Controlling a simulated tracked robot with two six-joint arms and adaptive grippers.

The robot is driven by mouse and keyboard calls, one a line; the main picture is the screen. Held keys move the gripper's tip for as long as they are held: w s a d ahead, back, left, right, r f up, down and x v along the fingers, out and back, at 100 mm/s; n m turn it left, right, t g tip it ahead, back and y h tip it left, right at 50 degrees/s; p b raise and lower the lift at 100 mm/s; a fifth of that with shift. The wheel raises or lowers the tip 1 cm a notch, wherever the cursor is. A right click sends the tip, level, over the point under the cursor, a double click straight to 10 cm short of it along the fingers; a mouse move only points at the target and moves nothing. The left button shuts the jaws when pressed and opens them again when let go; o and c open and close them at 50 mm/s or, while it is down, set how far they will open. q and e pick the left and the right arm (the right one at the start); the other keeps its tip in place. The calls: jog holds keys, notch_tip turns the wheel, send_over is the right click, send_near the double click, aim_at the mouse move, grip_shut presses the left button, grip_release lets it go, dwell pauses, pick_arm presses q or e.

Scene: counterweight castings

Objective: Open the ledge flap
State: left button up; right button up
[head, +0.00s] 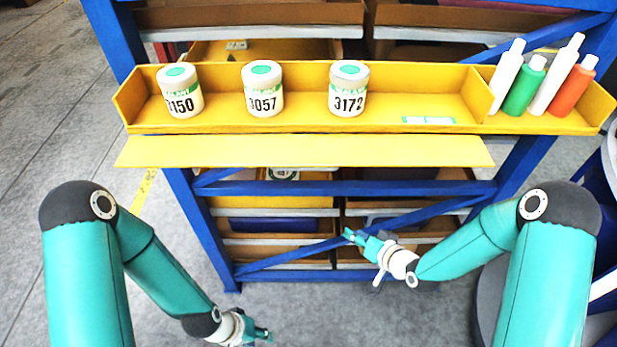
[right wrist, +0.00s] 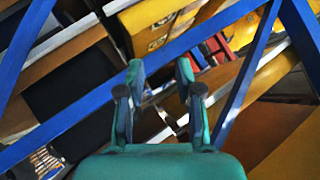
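The yellow ledge (head: 420,90) runs along the front of the blue rack. The ledge flap (head: 300,151) is a long yellow panel along the ledge's front edge, angled outward and down below the lip. Nothing covers it. My right gripper (head: 350,236) is below the flap and right of centre, apart from it; the right wrist view shows its two teal fingers (right wrist: 160,70) spread with nothing between them. My left gripper (head: 265,335) is low at the bottom edge of the head view, well below the flap; its fingers are too small to read.
Three white jars stand on the ledge: 3150 (head: 180,91), 3057 (head: 262,89) and 3172 (head: 349,89). Several bottles (head: 523,86) stand in its right end section. Blue rack braces (head: 340,188) and cartons lie behind and below the flap. Grey floor is open at left.

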aim_at(310, 170)
jog(key=w+r+n+t+y+b, duration=0.35)
jog(key=w+r+y, duration=0.3)
jog(key=r, duration=0.45)
pick_arm(q)
notch_tip(310, 170, down, 8)
jog(key=b, duration=0.3)
pick_arm(e)
jog(key=s+d+r+n+g+y, duration=0.2)
jog(key=s+r+n+g+y, duration=0.75)
jog(key=n+g, duration=0.2)
jog(key=shift+n, duration=0.4)
jog(key=p+x, duration=0.1)
jog(key=x, duration=0.4)
jog(key=p+x, duration=0.2)
jog(key=x, duration=0.3)
jog(key=p+x, duration=0.1)
jog(key=x, duration=0.4)
jog(key=shift+w+r+p, duration=0.15)
jog(key=shift+r+p, duration=0.2)
jog(key=shift+r, duration=0.1)
pick_arm(q)
jog(key=shift+r, duration=2.5)
pick_arm(e)
jog(key=shift+x, duration=0.75)
grip_shut()
